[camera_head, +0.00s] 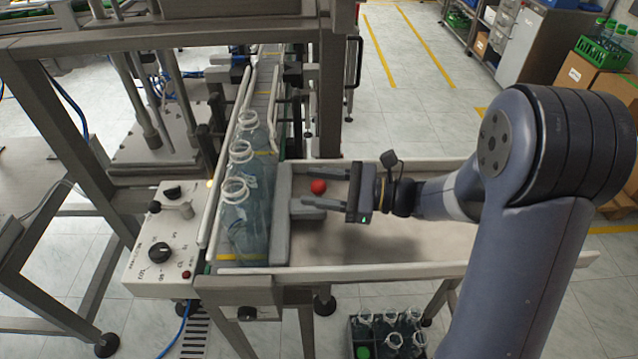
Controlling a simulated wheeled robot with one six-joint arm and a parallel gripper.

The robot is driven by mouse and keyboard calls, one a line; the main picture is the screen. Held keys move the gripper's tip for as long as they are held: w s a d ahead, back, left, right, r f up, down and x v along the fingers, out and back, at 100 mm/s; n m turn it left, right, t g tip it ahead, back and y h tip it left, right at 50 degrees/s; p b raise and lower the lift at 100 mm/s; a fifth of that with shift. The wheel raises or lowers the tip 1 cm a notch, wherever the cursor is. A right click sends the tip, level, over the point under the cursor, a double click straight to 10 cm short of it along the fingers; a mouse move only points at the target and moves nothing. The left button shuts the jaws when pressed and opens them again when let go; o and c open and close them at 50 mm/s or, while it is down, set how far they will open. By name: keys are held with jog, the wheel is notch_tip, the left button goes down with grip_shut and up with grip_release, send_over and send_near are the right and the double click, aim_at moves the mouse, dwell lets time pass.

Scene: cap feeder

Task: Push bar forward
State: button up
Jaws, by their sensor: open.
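The bar (281,215) is a grey pusher lying lengthwise beside the bottles, at the left end of a shallow tray. A red ball (318,186), seemingly its knob, shows just right of it. My gripper (311,188) reaches in from the right with its fingers pointing left. It is open, one finger on the far side of the red ball and one on the near side. I cannot tell whether the fingers touch the bar. Several clear open-topped bottles (238,217) stand in a row on the conveyor, left of the bar.
The tray (410,250) is bare right of the bar, under my arm. A white control box (165,240) with knobs stands left of the conveyor (266,75). A metal frame post (328,90) rises behind the tray. A crate of bottles (385,330) sits below in front.

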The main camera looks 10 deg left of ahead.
grip_shut()
dwell(0.6)
